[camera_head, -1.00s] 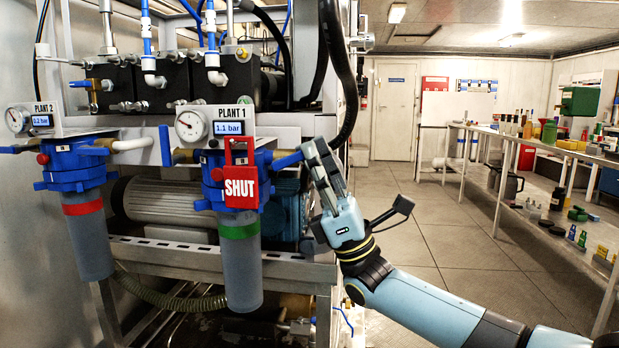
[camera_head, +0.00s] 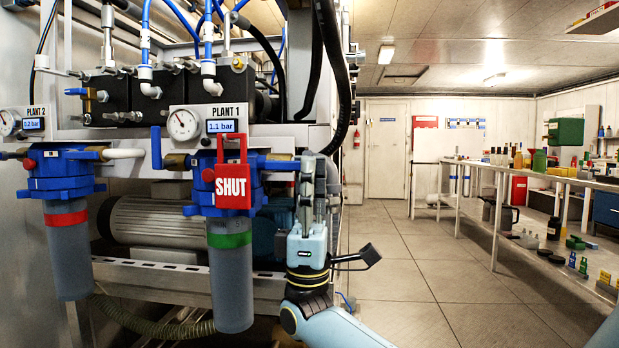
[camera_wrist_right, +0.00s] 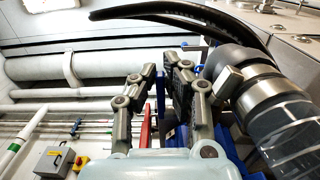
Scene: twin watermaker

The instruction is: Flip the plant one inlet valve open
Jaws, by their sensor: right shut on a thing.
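The plant 1 filter unit has a blue head (camera_head: 205,192), a green-banded bowl (camera_head: 230,285) and a PLANT 1 gauge panel (camera_head: 205,122) reading 1.1 bar. A red SHUT tag (camera_head: 233,187) hangs at its front. A blue lever (camera_head: 282,164) points right from the head, roughly level. A second blue lever (camera_head: 156,148) stands upright on the left. My right gripper (camera_head: 313,162) is at the right lever's outer end, fingers up. In the right wrist view its fingers are shut on this blue lever (camera_wrist_right: 160,93). The pictures do not label which lever is the inlet. My left gripper is not in view.
The plant 2 unit (camera_head: 67,245) stands to the left. Black hoses (camera_head: 338,75) hang just above and behind my right gripper. Shelves (camera_head: 540,182) with bottles line the right side. The floor (camera_head: 410,250) between is clear.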

